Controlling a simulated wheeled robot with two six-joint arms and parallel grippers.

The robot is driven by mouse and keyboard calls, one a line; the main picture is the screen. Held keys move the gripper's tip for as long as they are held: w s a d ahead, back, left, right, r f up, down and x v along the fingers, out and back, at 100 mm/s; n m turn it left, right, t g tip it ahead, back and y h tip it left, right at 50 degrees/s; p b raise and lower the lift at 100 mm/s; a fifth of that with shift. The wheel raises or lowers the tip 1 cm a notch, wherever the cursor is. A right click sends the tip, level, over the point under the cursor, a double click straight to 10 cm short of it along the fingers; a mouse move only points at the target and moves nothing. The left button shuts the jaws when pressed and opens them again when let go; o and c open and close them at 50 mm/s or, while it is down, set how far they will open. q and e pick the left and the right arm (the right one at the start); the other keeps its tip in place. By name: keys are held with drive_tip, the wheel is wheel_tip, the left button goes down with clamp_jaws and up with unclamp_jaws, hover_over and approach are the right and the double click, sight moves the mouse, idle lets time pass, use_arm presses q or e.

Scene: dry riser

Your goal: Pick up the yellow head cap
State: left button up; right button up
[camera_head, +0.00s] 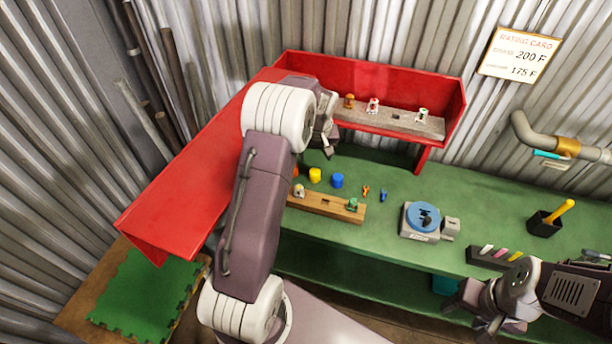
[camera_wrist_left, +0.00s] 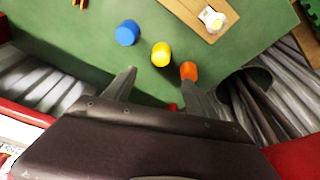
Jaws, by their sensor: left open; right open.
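The yellow head cap (camera_head: 315,175) is a small cylinder on the green bench, between an orange cap (camera_head: 295,171) and a blue cap (camera_head: 337,180). In the left wrist view the yellow head cap (camera_wrist_left: 161,54) lies just beyond my fingertips, apart from them. There the blue cap (camera_wrist_left: 127,33) is to its left and the orange cap (camera_wrist_left: 189,71) to its lower right, close to one finger. My left gripper (camera_head: 327,147) is open and empty, above and behind the caps; its spread fingers show in the wrist view (camera_wrist_left: 160,78). My right gripper (camera_head: 472,312) is open at the lower right.
A wooden block (camera_head: 330,206) with small fittings lies in front of the caps. A red riser shelf (camera_head: 380,85) with a grey block (camera_head: 430,124) stands behind. A blue-topped device (camera_head: 408,232) and a black pen holder (camera_head: 543,228) are to the right. Bench between is clear.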

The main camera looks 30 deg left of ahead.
sight(315, 171)
use_arm(q)
drive_tip(key=shift+f, duration=0.7)
drive_tip(key=x, duration=0.3)
drive_tip(key=shift+s+a+f, duration=0.1)
drive_tip(key=shift+f, duration=0.45)
drive_tip(key=x, duration=0.4)
drive_tip(key=shift+d+f, duration=0.15)
drive_tip(key=shift+d, duration=0.1)
drive_tip(key=shift+a+f, duration=0.1)
drive_tip(key=shift+f, duration=0.3)
drive_tip(key=shift+r, duration=0.1)
drive_tip(key=c, duration=1.4)
